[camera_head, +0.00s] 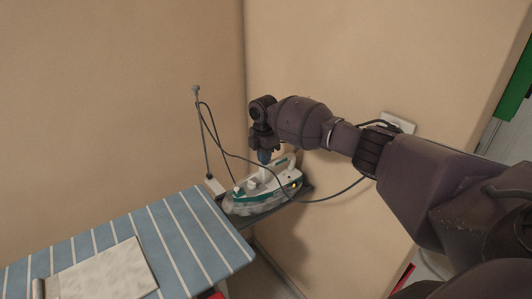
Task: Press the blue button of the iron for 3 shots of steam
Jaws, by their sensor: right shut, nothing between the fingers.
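The iron (257,201), white with teal-green parts, rests on a dark stand at the right end of the ironing board. An orange light shows near its rear. My right gripper (264,157) is shut and empty, pointing down over the iron's handle. Its tips are at or just above the top of the handle; I cannot tell whether they touch it. The blue button is not clearly visible, and the fingertips cover part of the handle's top. My left gripper is not in view.
The ironing board (190,234) has a blue and white striped cover, with a pale folded cloth (105,272) on it. A grey cord (330,196) loops from a thin upright rod (203,135) past the iron. A wall socket (398,122) and beige walls stand close behind.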

